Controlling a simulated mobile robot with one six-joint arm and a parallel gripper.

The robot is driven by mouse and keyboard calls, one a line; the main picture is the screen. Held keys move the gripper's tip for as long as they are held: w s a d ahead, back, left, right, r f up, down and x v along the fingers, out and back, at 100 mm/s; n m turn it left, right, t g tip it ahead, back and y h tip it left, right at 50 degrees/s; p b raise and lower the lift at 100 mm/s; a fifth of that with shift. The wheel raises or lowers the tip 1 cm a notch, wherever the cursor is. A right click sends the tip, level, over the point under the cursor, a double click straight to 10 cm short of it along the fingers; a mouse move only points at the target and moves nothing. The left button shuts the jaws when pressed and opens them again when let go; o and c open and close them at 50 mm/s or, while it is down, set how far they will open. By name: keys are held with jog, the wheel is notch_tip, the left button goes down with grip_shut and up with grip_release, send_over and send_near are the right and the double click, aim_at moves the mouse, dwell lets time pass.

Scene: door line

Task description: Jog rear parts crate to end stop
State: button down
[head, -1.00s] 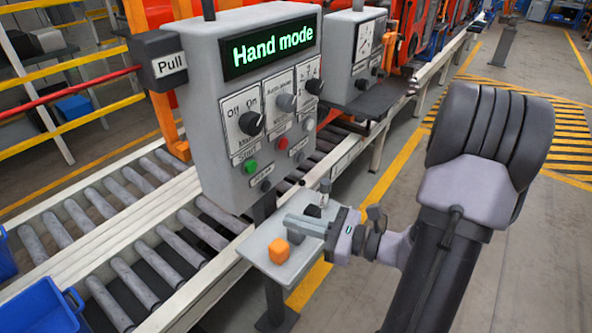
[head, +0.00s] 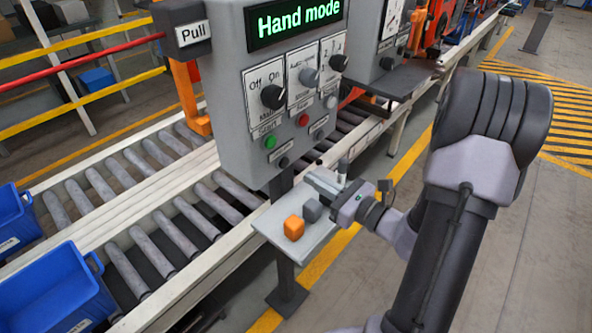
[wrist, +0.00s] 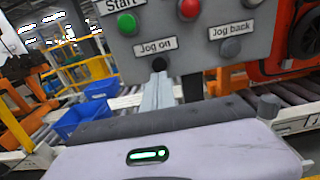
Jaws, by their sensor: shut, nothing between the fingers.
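Two blue crates show at the left of the head view, a nearer one (head: 50,290) and a farther one (head: 14,222); which is the rear parts crate is unclear. The control panel (head: 232,130) displays "Hand mode". In the wrist view, the black Jog on button (wrist: 160,64) lies just beyond my fingertips, with the grey Jog back button (wrist: 230,47) to its right. My gripper (head: 309,174) is shut and empty, pointing at the panel's lower edge; it also shows in the wrist view (wrist: 157,82). In the head view a small gap separates it from Jog on. I cannot identify the end stop.
Roller conveyor lanes (head: 145,250) run behind the panel post. A Pull box (head: 195,33) joins a red cord. Floor at right is open.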

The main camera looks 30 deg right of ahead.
aim_at(286, 163)
jog(key=x, duration=0.6)
jog(key=shift+w, duration=0.1)
